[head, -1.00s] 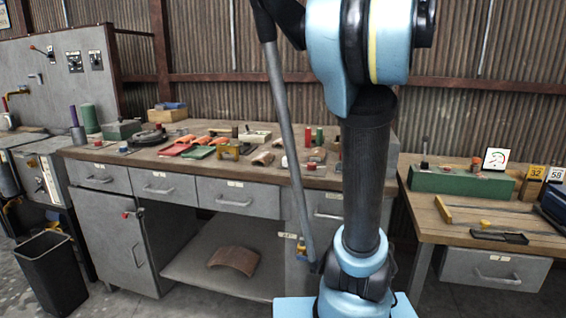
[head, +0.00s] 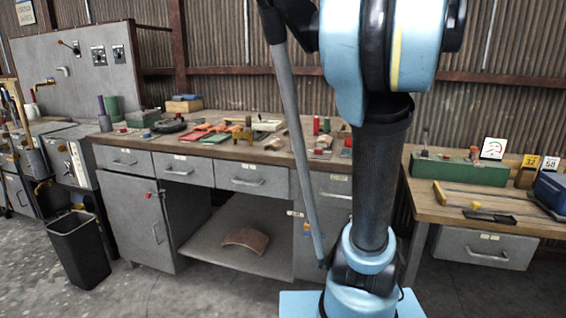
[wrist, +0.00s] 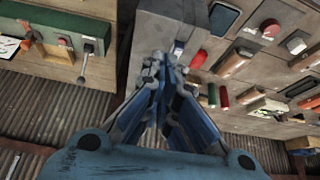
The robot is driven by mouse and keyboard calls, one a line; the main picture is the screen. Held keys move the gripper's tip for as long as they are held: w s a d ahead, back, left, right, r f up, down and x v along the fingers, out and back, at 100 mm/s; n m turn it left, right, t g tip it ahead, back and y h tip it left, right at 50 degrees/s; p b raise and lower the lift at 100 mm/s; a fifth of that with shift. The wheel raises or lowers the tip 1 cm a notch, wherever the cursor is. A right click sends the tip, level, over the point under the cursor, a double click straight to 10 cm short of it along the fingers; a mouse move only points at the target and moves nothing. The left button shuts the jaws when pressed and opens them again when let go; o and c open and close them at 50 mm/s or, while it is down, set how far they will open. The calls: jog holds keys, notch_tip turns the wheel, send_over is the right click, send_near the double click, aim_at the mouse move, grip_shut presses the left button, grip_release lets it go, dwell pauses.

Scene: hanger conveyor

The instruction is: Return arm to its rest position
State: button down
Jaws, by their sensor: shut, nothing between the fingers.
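My gripper (wrist: 166,68) shows in the wrist view, its two blue-grey fingers close together with nothing between them. It is over or near a cluttered workbench top, which appears behind the fingers; its height above the top is unclear. In the head view my arm rises upright at right of centre and runs out of the top of the picture. The gripper itself is outside the head view.
A long grey workbench (head: 118,155) carries several tools and coloured pieces. A curved brown piece (head: 246,240) lies on its lower shelf. A black bin (head: 78,250) stands at left. A second bench (head: 425,207) at right holds a green box (head: 458,168).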

jog(key=s+a+f+n+g, duration=0.1)
jog(key=s+a+f, duration=0.4)
jog(key=f, duration=0.7)
jog(key=s+a+f+n+g, duration=0.1)
jog(key=s+a+f, duration=0.4)
jog(key=s+f, duration=0.4)
jog(key=s+a+f+n+y, duration=0.1)
jog(key=s+a+f, duration=0.5)
jog(key=f, duration=0.9)
jog(key=shift+s+f+g, duration=0.25)
jog(key=shift+s+g, duration=0.15)
jog(key=shift+s, duration=0.55)
